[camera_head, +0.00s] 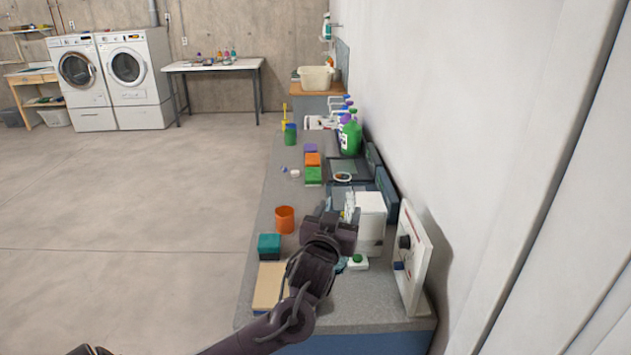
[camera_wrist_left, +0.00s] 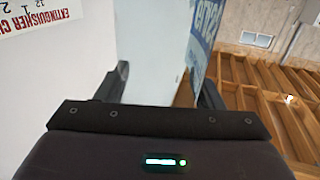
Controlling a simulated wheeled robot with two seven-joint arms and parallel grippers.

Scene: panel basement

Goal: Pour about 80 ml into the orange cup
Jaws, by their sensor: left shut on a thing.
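The orange cup (camera_head: 285,219) stands upright on the grey counter, left of my left gripper (camera_head: 333,222) and apart from it. The inside of the cup cannot be made out. My left gripper is shut on a pale carton with a blue printed side; the carton (camera_wrist_left: 160,50) fills the space between the fingers in the left wrist view. In the head view the gripper hides much of what it holds, and a pale printed patch shows just beyond it. My right gripper is not in view.
A white box-shaped thing (camera_head: 370,222) is right of the gripper. A teal block (camera_head: 269,246) and a tan board (camera_head: 270,285) lie at the near left. Orange and green blocks (camera_head: 313,176) and a green bottle (camera_head: 350,138) stand farther back. A white panel (camera_head: 413,258) stands at right.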

